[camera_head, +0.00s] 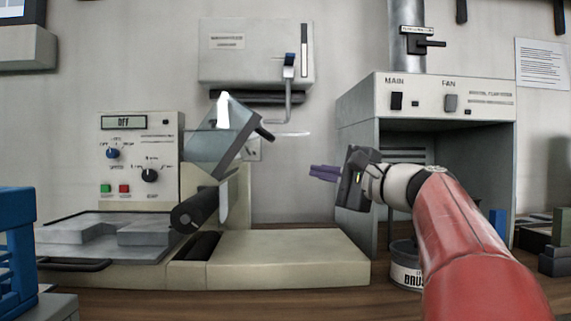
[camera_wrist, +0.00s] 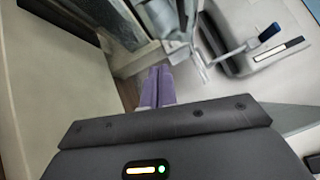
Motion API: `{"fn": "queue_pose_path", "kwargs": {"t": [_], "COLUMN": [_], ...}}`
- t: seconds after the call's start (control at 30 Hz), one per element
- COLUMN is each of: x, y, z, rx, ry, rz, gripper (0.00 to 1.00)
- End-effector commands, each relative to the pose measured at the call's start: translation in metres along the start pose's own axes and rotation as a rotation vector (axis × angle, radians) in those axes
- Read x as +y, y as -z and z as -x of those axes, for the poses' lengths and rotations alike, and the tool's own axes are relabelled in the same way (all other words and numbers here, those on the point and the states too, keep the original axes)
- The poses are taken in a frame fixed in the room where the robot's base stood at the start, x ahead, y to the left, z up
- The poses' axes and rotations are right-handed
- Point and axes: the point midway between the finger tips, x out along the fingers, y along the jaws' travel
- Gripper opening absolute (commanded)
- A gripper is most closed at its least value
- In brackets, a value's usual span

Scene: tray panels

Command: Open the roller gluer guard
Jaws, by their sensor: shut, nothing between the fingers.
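The roller gluer (camera_head: 285,256) is a cream machine on the bench. Its clear guard (camera_head: 222,130) stands raised and tilted above the dark roller (camera_head: 196,208), with a dark handle (camera_head: 264,132) at its upper right. The lower front of the machine is uncovered. My gripper (camera_head: 312,171) is to the right of the guard and a little lower, apart from it. Its purple fingers are shut and empty; they also show in the wrist view (camera_wrist: 157,84).
A control panel (camera_head: 140,122) reading OFF stands left of the guard. A wall box (camera_head: 242,50) with a blue-tipped lever hangs behind. A fume hood (camera_head: 440,100) stands right, with a tin (camera_head: 405,270) beneath my arm. A blue rack (camera_head: 12,240) is at the left edge.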

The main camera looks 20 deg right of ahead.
Motion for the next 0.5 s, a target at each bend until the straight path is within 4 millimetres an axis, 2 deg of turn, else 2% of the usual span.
{"fn": "queue_pose_path", "kwargs": {"t": [0.03,0.1,0.23,0.37,0.5], "x": [0.001,-0.005,-0.014,-0.018,-0.022], "y": [0.01,0.015,0.02,0.019,0.018], "z": [0.01,0.02,0.029,0.022,-0.001], "rx": [-0.011,-0.032,-0.052,-0.058,-0.059], "ry": [0.051,0.112,0.173,0.183,0.181], "rz": [-0.024,-0.043,-0.06,-0.061,-0.062], "gripper": [0.0,0.0,0.0,0.0,0.0]}}
